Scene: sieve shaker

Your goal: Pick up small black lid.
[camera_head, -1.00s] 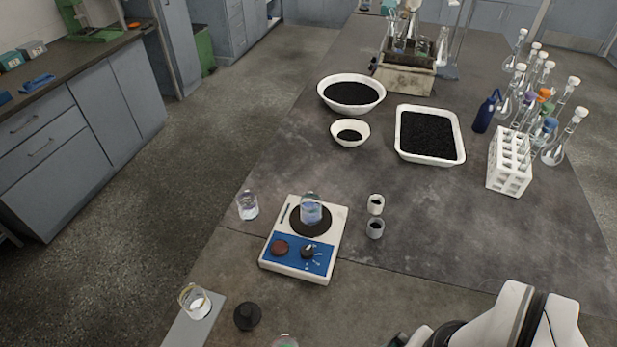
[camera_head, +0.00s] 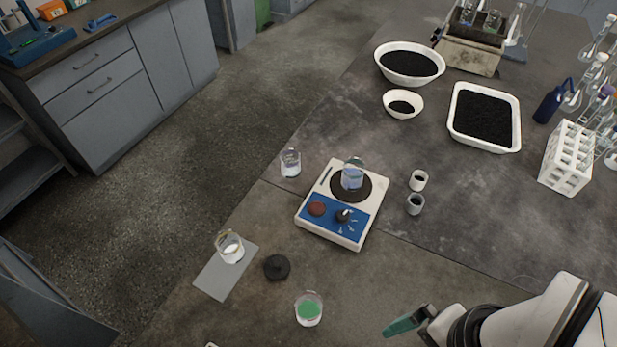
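The small black lid (camera_head: 277,267) lies on the near left part of the dark table, between a grey sheet and a beaker of green contents. It is a dark round disc with a raised knob. My gripper (camera_head: 397,326) shows at the lower right of the head view, at the end of my white arm. It is to the right of the lid and well apart from it. I see a green finger part; whether the fingers are open or shut is not clear.
A beaker (camera_head: 230,247) stands on the grey sheet (camera_head: 213,280). The beaker of green contents (camera_head: 309,309) is between lid and gripper. A hotplate stirrer (camera_head: 308,222) carrying a beaker stands behind. Two small cups (camera_head: 418,181) are to its right. The table's left edge is close to the lid.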

